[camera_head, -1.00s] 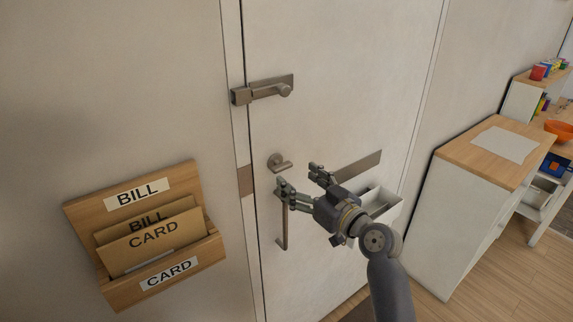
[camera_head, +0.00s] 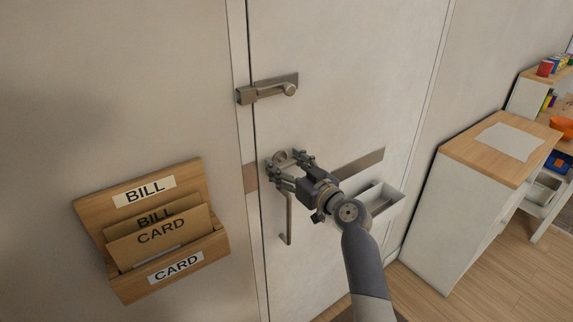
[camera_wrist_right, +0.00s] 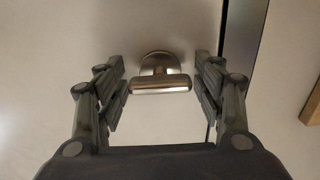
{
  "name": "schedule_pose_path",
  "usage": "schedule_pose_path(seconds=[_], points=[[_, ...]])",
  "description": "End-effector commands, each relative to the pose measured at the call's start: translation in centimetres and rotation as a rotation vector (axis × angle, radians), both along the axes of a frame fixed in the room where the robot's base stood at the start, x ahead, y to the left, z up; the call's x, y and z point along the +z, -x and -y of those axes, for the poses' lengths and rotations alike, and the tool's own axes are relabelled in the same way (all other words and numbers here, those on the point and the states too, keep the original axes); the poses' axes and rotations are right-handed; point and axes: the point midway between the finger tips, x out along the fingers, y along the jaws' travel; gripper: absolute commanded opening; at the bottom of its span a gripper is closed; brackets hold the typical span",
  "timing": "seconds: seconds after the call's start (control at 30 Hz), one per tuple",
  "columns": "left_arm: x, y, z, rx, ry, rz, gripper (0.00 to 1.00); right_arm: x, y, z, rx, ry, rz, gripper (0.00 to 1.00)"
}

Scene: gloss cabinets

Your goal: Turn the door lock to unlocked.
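The door lock is a round metal rose with a short bar-shaped thumb turn (camera_wrist_right: 160,84). In the right wrist view the turn lies horizontal between my open fingers, apart from both. In the head view the lock (camera_head: 280,157) is partly hidden by my right gripper (camera_head: 286,167), which is open in front of it. The white door (camera_head: 345,75) is closed. My left gripper is not in view.
A slide bolt (camera_head: 268,89) sits on the door above the lock. A long door handle (camera_head: 289,220) hangs below it, and a mail slot (camera_head: 360,163) is to the right. A wooden letter holder (camera_head: 215,250) is on the left wall. A white cabinet (camera_head: 445,215) stands at right.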

Motion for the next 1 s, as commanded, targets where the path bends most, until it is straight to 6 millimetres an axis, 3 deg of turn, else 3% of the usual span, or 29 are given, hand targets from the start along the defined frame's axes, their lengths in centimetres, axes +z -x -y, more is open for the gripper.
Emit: schedule_pose_path(seconds=[0.03, 0.2, 0.57, 1.0], points=[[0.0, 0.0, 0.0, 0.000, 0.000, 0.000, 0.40, 0.0, 0.0, 0.0, 0.000, 0.000, 0.000, 0.43], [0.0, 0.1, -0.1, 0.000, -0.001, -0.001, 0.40, 0.0, 0.0, 0.0, 0.000, 0.000, 0.000, 0.06], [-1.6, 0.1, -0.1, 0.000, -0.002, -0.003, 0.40, -0.4, 0.0, 0.1, -0.001, 0.052, 0.038, 0.06], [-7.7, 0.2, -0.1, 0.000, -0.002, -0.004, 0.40, -0.7, 0.0, 0.1, -0.001, 0.333, 0.244, 0.06]])
